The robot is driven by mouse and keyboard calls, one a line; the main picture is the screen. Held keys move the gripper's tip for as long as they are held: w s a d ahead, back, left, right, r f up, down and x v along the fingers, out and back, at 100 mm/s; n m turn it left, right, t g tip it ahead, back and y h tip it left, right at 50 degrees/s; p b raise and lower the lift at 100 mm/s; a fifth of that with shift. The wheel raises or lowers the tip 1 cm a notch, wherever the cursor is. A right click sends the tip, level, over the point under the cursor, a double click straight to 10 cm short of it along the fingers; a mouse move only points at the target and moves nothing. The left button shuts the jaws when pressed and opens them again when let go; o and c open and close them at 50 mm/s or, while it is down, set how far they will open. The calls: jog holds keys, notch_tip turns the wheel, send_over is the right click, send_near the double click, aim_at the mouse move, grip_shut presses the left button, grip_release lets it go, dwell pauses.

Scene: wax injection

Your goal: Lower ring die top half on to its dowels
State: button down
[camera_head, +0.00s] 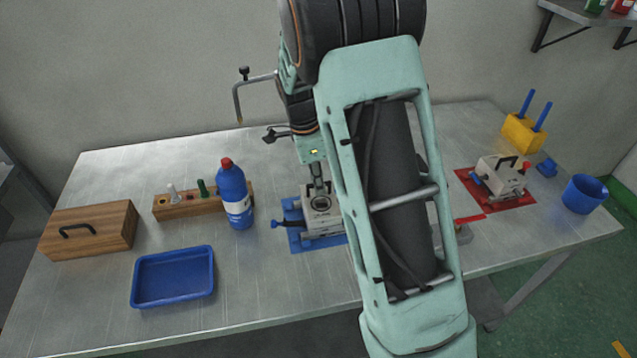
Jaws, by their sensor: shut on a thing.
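My gripper (318,188) points down over the blue mat (301,244) near the middle of the table. It is shut on the top of a grey metal die block (322,222), which I take for the ring die. The block looks level on or just above the mat. A dark round mark shows on its top. I cannot make out the dowels or any gap between the halves. My arm hides the block's right side and part of the mat.
A second die (502,178) with a black handle sits on a red mat (515,203) at right, by a blue cup (583,194) and yellow holder (522,134). At left are a blue bottle (233,190), wooden rack (190,207), wooden box (95,228) and blue tray (173,277).

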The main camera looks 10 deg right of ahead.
jog(key=shift+f, duration=0.15)
jog(key=c, duration=2)
grip_release()
jog(key=shift+c, duration=0.2)
notch_tip(320, 180, up, 12)
jog(key=a, duration=0.1)
jog(key=shift+a, duration=0.4)
